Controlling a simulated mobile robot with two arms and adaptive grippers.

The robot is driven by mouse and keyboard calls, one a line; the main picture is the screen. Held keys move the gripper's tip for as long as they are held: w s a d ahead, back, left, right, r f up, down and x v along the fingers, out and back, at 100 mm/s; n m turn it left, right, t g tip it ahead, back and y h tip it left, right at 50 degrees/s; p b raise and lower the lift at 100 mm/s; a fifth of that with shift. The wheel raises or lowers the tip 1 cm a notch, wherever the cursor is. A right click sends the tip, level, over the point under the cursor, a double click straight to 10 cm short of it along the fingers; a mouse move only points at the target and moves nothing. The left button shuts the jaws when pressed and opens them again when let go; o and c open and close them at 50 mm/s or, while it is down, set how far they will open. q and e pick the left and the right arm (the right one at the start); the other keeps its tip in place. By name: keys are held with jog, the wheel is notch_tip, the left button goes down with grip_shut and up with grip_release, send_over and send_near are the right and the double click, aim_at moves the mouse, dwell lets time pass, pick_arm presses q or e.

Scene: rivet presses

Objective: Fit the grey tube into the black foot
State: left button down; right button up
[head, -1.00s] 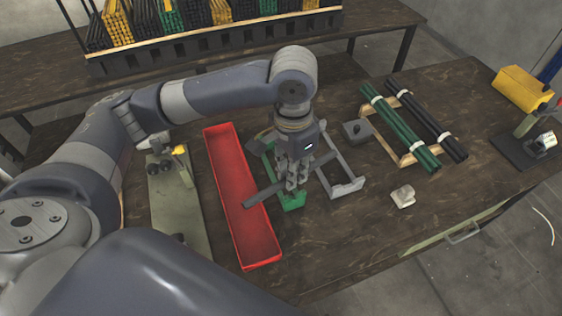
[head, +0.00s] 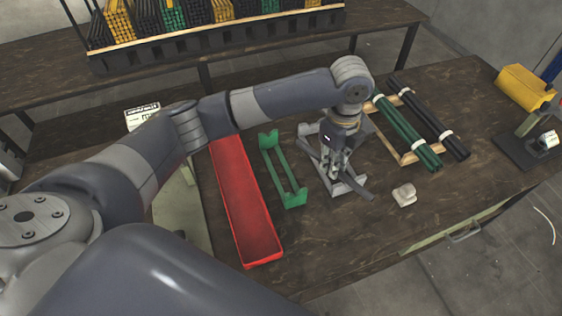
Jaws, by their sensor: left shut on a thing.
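My left gripper (head: 338,168) points down over the grey cradle (head: 341,189) and is shut on a slim dark grey bar, which looks like the grey tube (head: 366,192). One end of the tube sticks out towards the front right of the cradle; the rest is hidden by the fingers. I cannot tell whether the tube touches the cradle. I cannot make out a black foot with certainty. My right gripper is not in view.
A green cradle (head: 294,200) stands empty left of the gripper, beside a long red tray (head: 262,246). Green tubes (head: 405,133) and black tubes (head: 430,120) lie on a wooden rack at right. A small pale block (head: 404,195) lies in front. The front of the table is clear.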

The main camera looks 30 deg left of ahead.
pick_arm(q)
jog(key=m, duration=0.1)
jog(key=w+d+f+m, duration=0.1)
jog(key=m, duration=0.2)
jog(key=shift+w+d+f, duration=0.25)
jog(key=shift+w+f, duration=0.1)
jog(key=shift+w, duration=0.05)
jog(key=a+f+p, duration=0.1)
jog(key=a+p, duration=0.1)
jog(key=a, duration=0.3)
jog(key=a+f+p, duration=0.2)
jog(key=a, duration=0.3)
jog(key=s+a+f+p, duration=0.1)
jog(key=a, duration=0.5)
jog(key=shift+f+p, duration=0.15)
jog(key=shift+p, duration=0.25)
jog(key=shift+f, duration=0.15)
jog(key=shift+f, duration=0.15)
jog(key=c, duration=1.6)
grip_release()
